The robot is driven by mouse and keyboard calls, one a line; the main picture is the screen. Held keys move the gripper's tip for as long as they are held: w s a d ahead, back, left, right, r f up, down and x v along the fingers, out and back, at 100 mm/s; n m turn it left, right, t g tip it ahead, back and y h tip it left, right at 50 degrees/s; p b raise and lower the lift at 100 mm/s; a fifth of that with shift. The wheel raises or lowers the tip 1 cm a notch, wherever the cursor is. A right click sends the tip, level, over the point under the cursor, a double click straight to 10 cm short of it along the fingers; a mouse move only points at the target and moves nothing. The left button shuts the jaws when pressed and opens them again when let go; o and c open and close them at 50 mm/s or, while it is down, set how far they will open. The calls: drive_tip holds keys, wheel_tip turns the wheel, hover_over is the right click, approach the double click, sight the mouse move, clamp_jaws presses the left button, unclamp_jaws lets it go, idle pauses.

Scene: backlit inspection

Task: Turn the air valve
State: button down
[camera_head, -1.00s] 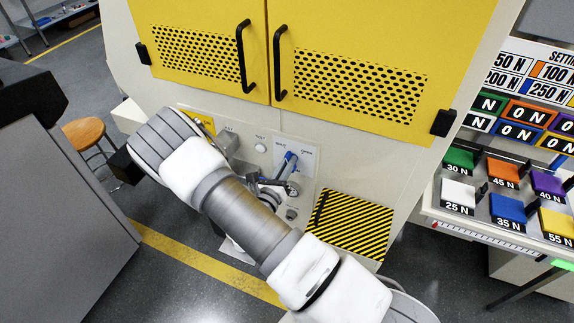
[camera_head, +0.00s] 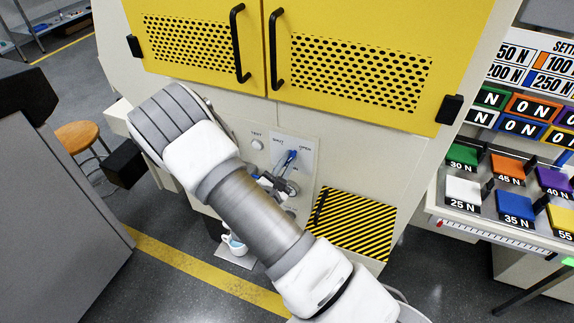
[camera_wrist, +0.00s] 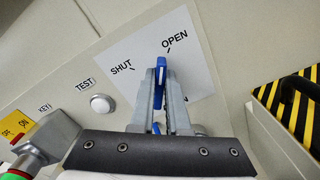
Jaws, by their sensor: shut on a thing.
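The air valve has a blue lever handle (camera_head: 290,157) on a white plate (camera_head: 305,150) on the machine's front. In the wrist view, the handle (camera_wrist: 161,66) stands between the words SHUT and OPEN. It points up, a little nearer OPEN. My gripper (camera_wrist: 160,80) is shut on the handle, one grey finger on each side. The handle's top sticks out past the fingertips. In the head view, my gripper (camera_head: 280,180) is at the plate, partly hidden by my arm. The valve's hub is hidden behind the fingers in the wrist view.
A TEST button (camera_wrist: 102,104) and a KEY label with a yellow plate (camera_wrist: 16,126) are left of the valve. A striped black and yellow ledge (camera_head: 348,225) juts out at the right. Yellow doors with black handles (camera_head: 277,50) are above. A coloured weight rack (camera_head: 500,190) stands right.

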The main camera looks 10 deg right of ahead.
drive_tip(key=shift+f+m+b, duration=0.15)
drive_tip(key=shift+m+b, duration=0.55)
drive_tip(key=shift+m, duration=0.4)
drive_tip(key=c, duration=0.9)
unclamp_jaws()
drive_tip(key=shift+s, duration=0.15)
drive_tip(key=v, duration=1.7)
